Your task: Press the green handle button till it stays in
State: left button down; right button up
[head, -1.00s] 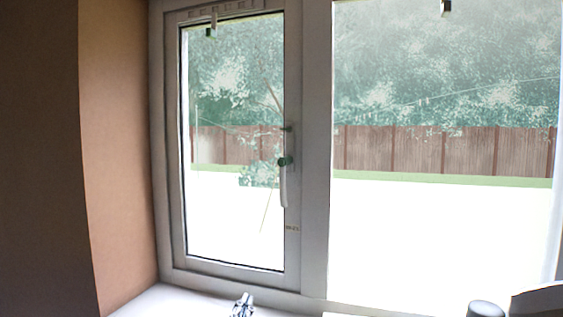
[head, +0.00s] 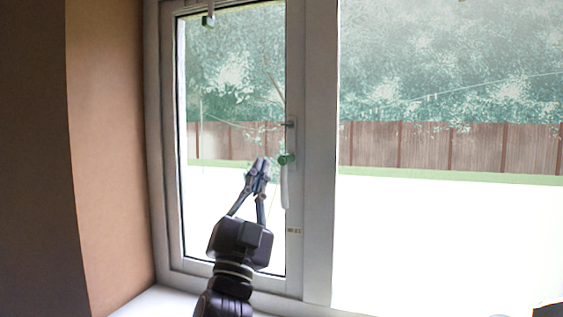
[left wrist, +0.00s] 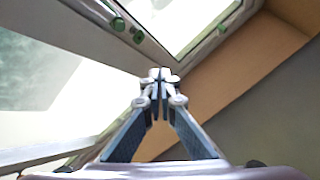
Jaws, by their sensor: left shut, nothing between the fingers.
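The green handle button (head: 286,159) sits on the white window handle (head: 284,187), on the right-hand side of the small window sash. In the left wrist view, green parts show on the frame; one green knob (left wrist: 138,37) is up and left of the fingertips. My left gripper (head: 260,165) is shut and empty. In the head view its tips are just left of the button, with a gap between them in the picture. It also shows in the left wrist view (left wrist: 160,78), fingertips together. I cannot tell its depth from the button. My right gripper is out of view.
The white window frame (head: 318,200) divides the small sash from a large pane on the right. A tan wall (head: 110,160) stands at the left. The white sill (head: 155,302) runs below. A dark rounded object shows at the lower right corner.

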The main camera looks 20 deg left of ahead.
aim_at(282, 161)
pick_arm(q)
jog(key=w+b, duration=0.3)
jog(key=w, duration=0.6)
jog(key=shift+d+b, duration=0.15)
jog(key=shift+b, duration=0.25)
jog(key=shift+w, duration=0.1)
dwell(1.2)
jog(key=shift+w+b, duration=0.25)
jog(key=shift+b, duration=0.05)
